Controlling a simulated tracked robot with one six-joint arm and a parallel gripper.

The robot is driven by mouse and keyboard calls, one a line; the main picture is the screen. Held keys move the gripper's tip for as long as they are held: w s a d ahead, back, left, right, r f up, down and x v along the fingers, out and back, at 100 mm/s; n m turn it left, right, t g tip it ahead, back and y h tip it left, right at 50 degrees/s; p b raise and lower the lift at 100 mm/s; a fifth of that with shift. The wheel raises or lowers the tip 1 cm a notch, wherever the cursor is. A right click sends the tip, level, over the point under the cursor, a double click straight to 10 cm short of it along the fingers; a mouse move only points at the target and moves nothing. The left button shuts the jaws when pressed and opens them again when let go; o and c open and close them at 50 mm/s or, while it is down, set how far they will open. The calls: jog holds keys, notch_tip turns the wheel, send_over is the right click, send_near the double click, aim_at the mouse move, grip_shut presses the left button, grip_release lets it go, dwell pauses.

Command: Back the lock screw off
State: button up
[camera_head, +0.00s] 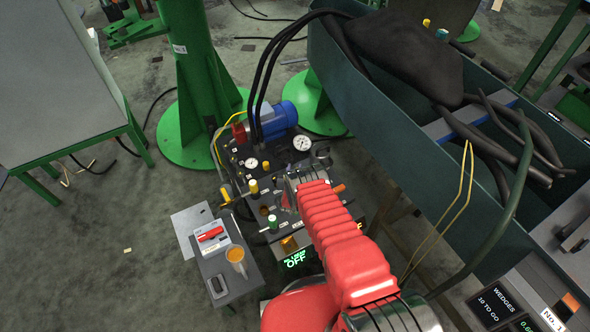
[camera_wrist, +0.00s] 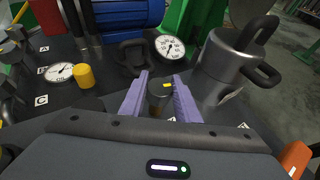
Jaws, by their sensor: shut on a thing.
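In the wrist view my gripper (camera_wrist: 160,80) has its two purple fingers on either side of a small dark metallic cylinder with a yellow mark on top, seemingly the lock screw (camera_wrist: 157,96). The fingers are shut on it; their contact with its sides is partly hidden. It stands on the dark top panel of the machine (camera_wrist: 105,93). In the head view my red arm covers much of the machine front, and the lock screw cannot be made out.
A large silver cylinder (camera_wrist: 222,70) with black handles stands close to the right of the fingers. A gauge (camera_wrist: 170,48) and a yellow knob (camera_wrist: 84,76) are nearby. A blue motor (camera_head: 276,117) sits behind. A green-grey trough (camera_head: 345,105) flanks the machine on the right.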

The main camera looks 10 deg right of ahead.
jog(key=o, duration=1)
jog(key=shift+o, duration=0.2)
jog(key=shift+s, duration=0.1)
jog(key=shift+v, duration=6.8)
